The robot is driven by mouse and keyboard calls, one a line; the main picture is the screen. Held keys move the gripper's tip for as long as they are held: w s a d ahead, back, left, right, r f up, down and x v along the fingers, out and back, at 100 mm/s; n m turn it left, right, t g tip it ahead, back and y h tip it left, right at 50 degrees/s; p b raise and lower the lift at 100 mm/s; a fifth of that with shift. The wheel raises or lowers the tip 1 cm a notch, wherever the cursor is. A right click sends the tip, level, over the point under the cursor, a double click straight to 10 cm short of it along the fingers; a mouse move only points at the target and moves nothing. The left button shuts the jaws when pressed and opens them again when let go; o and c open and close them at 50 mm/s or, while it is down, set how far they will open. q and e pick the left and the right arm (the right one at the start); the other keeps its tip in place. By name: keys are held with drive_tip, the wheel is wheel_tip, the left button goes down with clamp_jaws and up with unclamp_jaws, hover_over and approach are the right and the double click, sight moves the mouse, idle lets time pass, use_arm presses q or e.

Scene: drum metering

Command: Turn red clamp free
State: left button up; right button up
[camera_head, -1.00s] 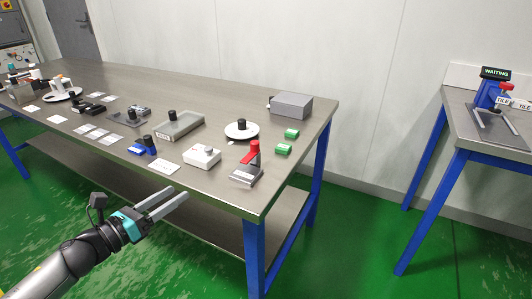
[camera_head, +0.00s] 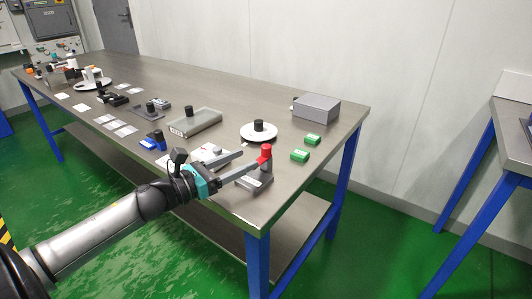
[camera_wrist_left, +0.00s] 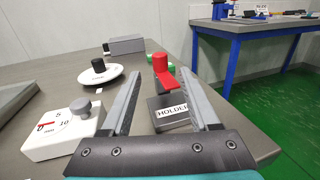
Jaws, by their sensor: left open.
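The red clamp (camera_head: 265,153) is a red lever on a grey post, standing on a grey block near the table's front right corner. In the left wrist view the red clamp (camera_wrist_left: 163,70) stands upright ahead, and the block below it bears a label reading HOLDER (camera_wrist_left: 172,112). My left gripper (camera_head: 250,160) is open, its two fingers pointing toward the clamp. In the left wrist view the clamp shows between the fingers (camera_wrist_left: 163,75), farther off than their tips or close to them; contact cannot be told. My right gripper is not in view.
A white dial box (camera_wrist_left: 62,130) with a grey knob stands left of the holder. A white disc with a black knob (camera_head: 258,131), a grey box (camera_head: 316,109) and green blocks (camera_head: 306,148) stand behind. The table's edge (camera_head: 300,204) is close on the right.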

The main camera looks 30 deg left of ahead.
sight(266, 150)
use_arm(q)
drive_tip(key=b+x, duration=0.1)
drive_tip(key=x, duration=0.4)
drive_tip(key=shift+w+d, duration=0.1)
drive_tip(key=shift+w, duration=0.15)
drive_tip(key=shift+x, duration=1.2)
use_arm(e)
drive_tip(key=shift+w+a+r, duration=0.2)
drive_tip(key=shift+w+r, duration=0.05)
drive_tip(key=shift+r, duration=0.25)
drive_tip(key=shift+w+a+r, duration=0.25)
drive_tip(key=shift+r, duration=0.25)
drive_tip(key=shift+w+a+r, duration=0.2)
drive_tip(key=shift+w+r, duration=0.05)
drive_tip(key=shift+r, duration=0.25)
use_arm(q)
clamp_jaws()
